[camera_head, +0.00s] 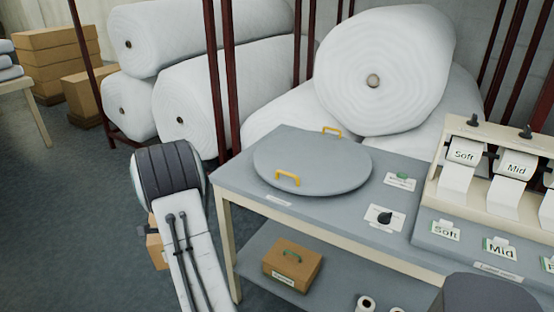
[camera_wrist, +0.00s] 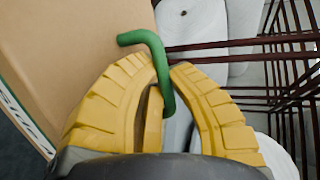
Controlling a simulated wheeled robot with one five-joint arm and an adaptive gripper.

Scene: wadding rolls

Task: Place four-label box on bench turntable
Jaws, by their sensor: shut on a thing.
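My gripper (camera_wrist: 160,100) is shut on the green handle (camera_wrist: 150,40) of a cardboard box (camera_wrist: 60,45). In the wrist view the box fills the upper left, and a pale label with green marks shows at its left edge. In the head view only a strip of the held box (camera_head: 155,250) shows beside my arm, left of the bench; my gripper is hidden there. The number of labels on it cannot be told. The round grey turntable (camera_head: 315,172), with two yellow handles, lies on the bench (camera_head: 232,172) and is empty.
Another cardboard box (camera_head: 290,268) with a green handle and a label sits on the lower shelf. A dispenser (camera_head: 488,165) with Soft and Mid rolls stands at the bench's right. A black knob (camera_head: 384,218) is near the turntable. Dark red rack posts and large white rolls (camera_head: 385,70) stand behind.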

